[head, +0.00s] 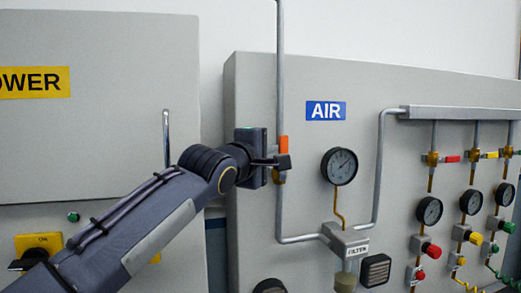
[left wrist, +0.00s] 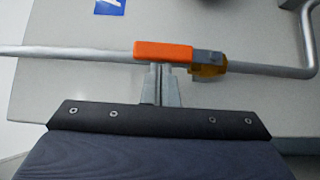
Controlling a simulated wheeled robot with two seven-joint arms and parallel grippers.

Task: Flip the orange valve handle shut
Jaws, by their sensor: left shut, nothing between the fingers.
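My right gripper is not in view.
The AIR panel carries a large gauge (head: 339,166) and a filter unit (head: 347,240) right of the valve. Several smaller valves and gauges stand further right. The POWER cabinet (head: 100,120) with a metal lever (head: 166,135) stands left, behind my arm.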

